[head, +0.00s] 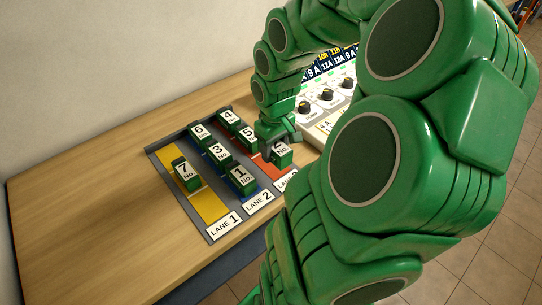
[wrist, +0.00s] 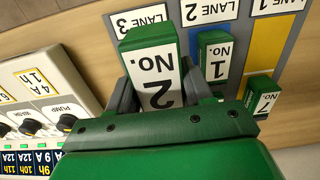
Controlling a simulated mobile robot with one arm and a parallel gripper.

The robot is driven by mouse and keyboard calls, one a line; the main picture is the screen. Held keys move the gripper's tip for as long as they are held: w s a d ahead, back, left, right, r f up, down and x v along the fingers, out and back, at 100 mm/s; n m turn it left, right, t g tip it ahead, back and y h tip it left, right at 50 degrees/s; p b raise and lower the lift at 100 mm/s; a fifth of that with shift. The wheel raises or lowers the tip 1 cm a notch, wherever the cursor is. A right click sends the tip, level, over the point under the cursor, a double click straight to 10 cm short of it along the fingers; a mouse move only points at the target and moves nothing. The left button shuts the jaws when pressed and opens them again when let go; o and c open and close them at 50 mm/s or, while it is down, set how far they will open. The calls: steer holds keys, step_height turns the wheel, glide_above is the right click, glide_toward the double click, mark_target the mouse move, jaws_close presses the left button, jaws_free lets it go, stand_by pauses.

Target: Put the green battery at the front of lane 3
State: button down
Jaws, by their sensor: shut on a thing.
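My gripper (head: 277,137) is shut on the green battery No. 2 (head: 282,155), whose white label faces up. In the wrist view the battery (wrist: 152,68) sits between the jaws (wrist: 157,88). It is over the front part of red lane 3 (head: 262,166), near the LANE 3 label (wrist: 139,21). I cannot tell whether its base touches the lane. Batteries No. 5 (head: 248,136) and No. 4 (head: 229,119) stand farther back in lane 3. My arm partly hides the LANE 3 label in the head view.
The grey tray (head: 226,231) stands on a wooden table (head: 90,215). Blue lane 2 holds No. 1 (head: 241,180), No. 3 (head: 218,154) and No. 6 (head: 200,133). Yellow lane 1 (head: 209,207) holds No. 7 (head: 186,174). A white knob panel (head: 322,116) stands close right of the tray.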

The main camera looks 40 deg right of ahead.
steer(key=shift+w+d+f, duration=0.45)
steer(key=shift+w+f, duration=0.3)
steer(key=shift+f, duration=0.3)
steer(key=shift+w+d+f, duration=0.45)
steer(key=shift+w+f, duration=0.35)
steer(key=shift+f, duration=0.2)
steer(key=shift+w+d+f, duration=0.45)
steer(key=shift+w+f, duration=0.3)
steer(key=shift+f, duration=0.3)
steer(key=shift+w+f, duration=0.1)
steer(key=shift+f, duration=1.45)
steer(key=shift+f, duration=0.15)
steer(key=shift+c, duration=2.3)
jaws_free()
